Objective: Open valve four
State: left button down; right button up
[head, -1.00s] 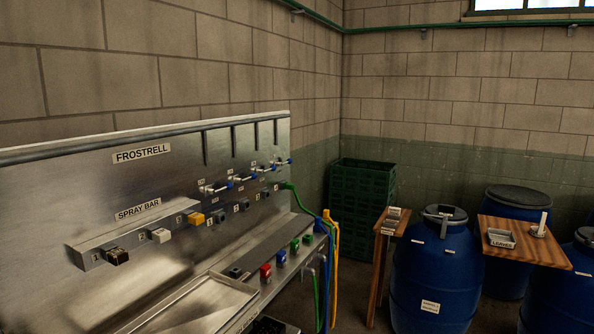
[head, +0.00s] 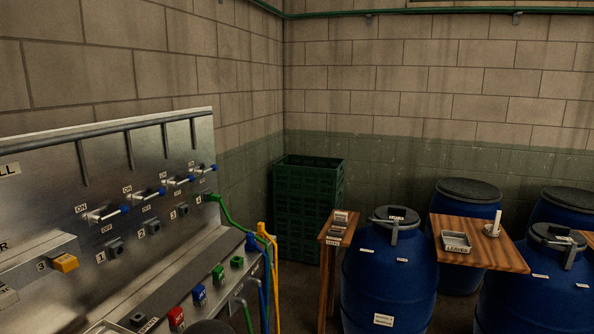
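The nearer valves, the first (head: 104,215), second (head: 147,194) and third (head: 178,181), have levers lying much the same way. ON labels sit above and OFF labels below the nearer ones. Numbered dark outlets are below; a green hose (head: 227,216) starts by the far one. Neither of my grippers can be made out; a dark rounded shape at the bottom edge is unclear.
Coloured blocks, red (head: 176,318), blue (head: 199,294) and green (head: 218,273), line the lower ledge. A yellow hose (head: 270,250) hangs at its far end. Green crates (head: 307,190), blue barrels (head: 388,280) and a wooden table (head: 490,258) stand to the right.

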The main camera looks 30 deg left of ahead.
aim_at(213, 168)
jog(key=z, duration=0.15)
jog(key=i, duration=1.35)
jog(key=u, duration=0.85)
jog(key=i, duration=0.55)
jog(key=u, duration=0.45)
jog(key=k, duration=0.9)
jog(key=u, duration=0.15)
jog(key=i, duration=0.9)
jog(key=z, duration=0.05)
